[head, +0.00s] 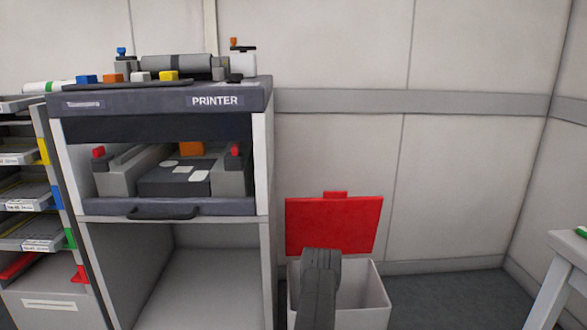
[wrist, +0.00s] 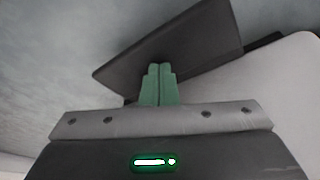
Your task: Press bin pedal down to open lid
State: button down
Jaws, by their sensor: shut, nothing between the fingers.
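The bin has a white body (head: 365,298) and stands to the right of the printer cabinet. Its red lid (head: 334,224) is raised and stands open against the wall side. My dark arm hangs in front of the bin and covers part of its opening; the pedal and my fingertips are hidden in the head view. In the wrist view my gripper (wrist: 159,70) has its green fingers shut together and empty. The fingertips overlap the dark flat pedal (wrist: 205,45) and appear to be against it. The pale bin wall (wrist: 275,85) is beside it at the right.
The printer cabinet (head: 262,160) stands close to the left of the bin. A shelf rack (head: 45,200) with trays is at far left. A white table (head: 562,262) is at the right edge. Floor between bin and table is clear.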

notch_tip(320, 180, up, 9)
jog(key=p, duration=0.6)
jog(key=shift+p, duration=0.3)
dwell(1.0)
